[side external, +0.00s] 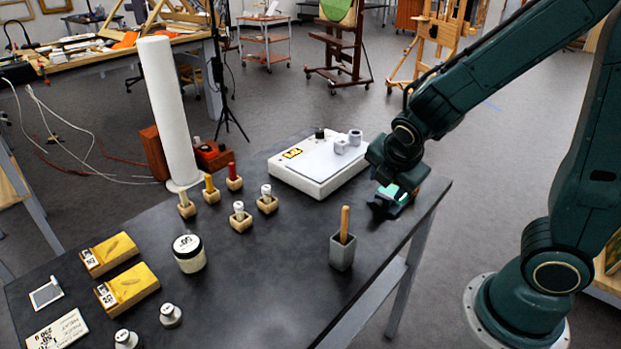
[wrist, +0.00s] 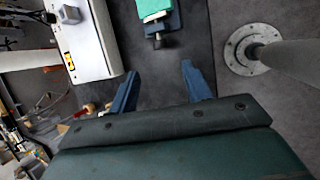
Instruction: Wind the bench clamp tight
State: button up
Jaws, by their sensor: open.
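The bench clamp (wrist: 174,22) is a dark blue fixture at the top of the wrist view, with a green block (wrist: 152,9) in it. A small screw end or handle (wrist: 158,41) sticks out towards me. In the side view the green block (side external: 396,192) shows near the table's right edge, and my wrist partly hides the clamp. My gripper (wrist: 159,68) is open and empty. Its two blue fingers are spread, with the clamp's near end ahead of the gap between them, apart from the fingers. I cannot tell how tight the clamp is.
A white boxy device (side external: 318,170) stands left of the clamp. A grey holder (side external: 342,252) with a wooden handle is in front. A white cylinder (side external: 167,110), small wooden blocks with bottles, and a jar (side external: 189,254) stand farther left. Bare tabletop (side external: 275,265) lies between.

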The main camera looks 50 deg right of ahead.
aim_at(376, 202)
jog(key=shift+v, duration=1.05)
jog(key=shift+w, duration=0.1)
jog(key=shift+w+r+n+g, duration=0.15)
jog(key=shift+w+g, duration=0.55)
jog(key=shift+w, duration=0.2)
jog(key=shift+w+r+n+g, duration=0.1)
jog(key=shift+w+n+g, duration=0.1)
jog(key=shift+w+g, duration=0.6)
jog(key=shift+w+r+n+g, duration=0.15)
jog(key=shift+w+g, duration=0.45)
jog(key=shift+w, duration=0.4)
jog(key=x, duration=1.3)
jog(key=shift+f, duration=0.4)
jog(key=c, duration=1)
